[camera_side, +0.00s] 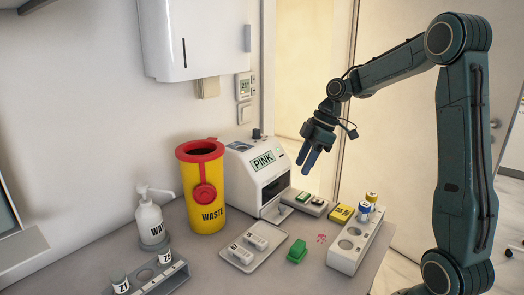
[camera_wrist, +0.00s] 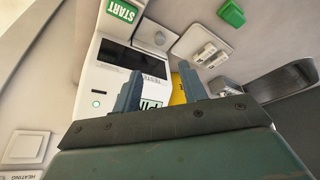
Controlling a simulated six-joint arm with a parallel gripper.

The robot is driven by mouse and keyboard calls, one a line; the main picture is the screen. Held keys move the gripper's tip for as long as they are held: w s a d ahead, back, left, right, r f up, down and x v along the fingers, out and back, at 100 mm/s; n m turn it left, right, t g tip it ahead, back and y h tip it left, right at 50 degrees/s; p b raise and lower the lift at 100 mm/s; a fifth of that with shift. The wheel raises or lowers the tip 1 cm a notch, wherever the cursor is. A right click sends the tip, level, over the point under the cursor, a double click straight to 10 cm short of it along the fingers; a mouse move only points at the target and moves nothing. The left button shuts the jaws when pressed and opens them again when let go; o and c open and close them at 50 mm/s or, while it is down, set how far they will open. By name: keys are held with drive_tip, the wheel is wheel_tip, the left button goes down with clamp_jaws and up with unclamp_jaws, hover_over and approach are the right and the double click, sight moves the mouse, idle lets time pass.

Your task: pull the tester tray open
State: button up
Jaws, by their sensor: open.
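The tester (camera_side: 245,185) is a white box with a PINK label on its sloped top and a dark front opening. In the wrist view the tester (camera_wrist: 88,80) shows a dark window, a green light and a partly covered label. A low white ledge (camera_side: 277,212) sits at the foot of its front; I cannot tell whether this is the tray or how far out it stands. My gripper (camera_side: 306,160) is open and empty, in the air above and right of the tester's front.
A yellow waste bin (camera_side: 205,195) stands left of the tester. In front lie a white tray (camera_side: 272,262) with two labelled pieces and a green block (camera_side: 297,251). A yellow block (camera_side: 341,213), a grey holder (camera_side: 306,208) and a capped-tube rack (camera_side: 345,262) are at the right. A START label (camera_wrist: 123,10) shows.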

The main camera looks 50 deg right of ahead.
sight(282, 206)
drive_tip(key=x, duration=1.3)
drive_tip(key=shift+a+f, duration=0.1)
drive_tip(key=shift+f, duration=0.1)
clamp_jaws()
